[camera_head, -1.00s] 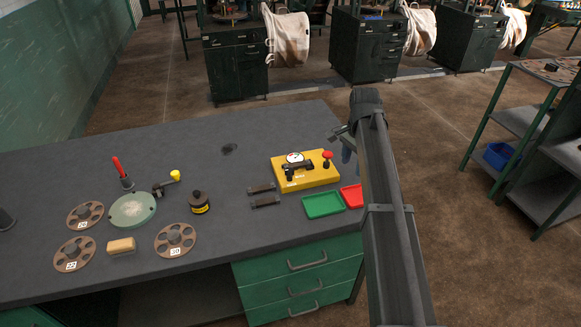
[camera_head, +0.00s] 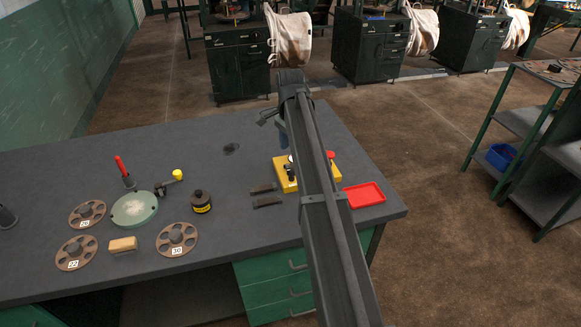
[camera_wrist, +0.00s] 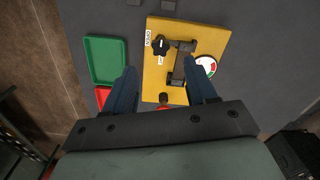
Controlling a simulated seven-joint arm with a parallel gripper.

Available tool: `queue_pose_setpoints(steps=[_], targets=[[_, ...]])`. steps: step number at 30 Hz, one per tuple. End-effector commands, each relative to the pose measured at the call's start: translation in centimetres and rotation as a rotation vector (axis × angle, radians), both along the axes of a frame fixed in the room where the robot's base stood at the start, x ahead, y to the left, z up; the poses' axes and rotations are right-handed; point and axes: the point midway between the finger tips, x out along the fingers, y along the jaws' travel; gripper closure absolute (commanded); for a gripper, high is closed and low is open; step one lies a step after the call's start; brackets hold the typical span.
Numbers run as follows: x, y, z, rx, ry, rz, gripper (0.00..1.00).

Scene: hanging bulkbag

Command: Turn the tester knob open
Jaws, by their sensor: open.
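The yellow tester (camera_head: 285,181) sits on the grey bench, mostly hidden behind my arm in the head view. In the wrist view the tester (camera_wrist: 205,37) shows its black star-shaped knob (camera_wrist: 161,46), with a small white label beside it. A black bar fixture (camera_wrist: 179,63) and a round white, red and green gauge (camera_wrist: 207,65) lie to the knob's right. My gripper (camera_wrist: 159,68) is open and empty, its blue fingers pointing down over the tester. The knob appears just beyond the fingertips, between their lines. I see no contact. In the head view the fingers (camera_head: 282,133) are partly hidden.
A red tray (camera_head: 364,194) lies right of the tester. A green tray (camera_wrist: 104,60) shows in the wrist view. Two dark bars (camera_head: 266,201) lie left of the tester. A black weight (camera_head: 201,202) and several discs stand farther left on the bench.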

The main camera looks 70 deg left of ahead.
Motion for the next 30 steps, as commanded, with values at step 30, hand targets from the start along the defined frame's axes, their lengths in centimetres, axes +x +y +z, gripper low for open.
queue_pose_setpoints(steps=[30], targets=[[0.0, 0.0, -8.2, 0.001, 0.0, 0.0, 0.47]])
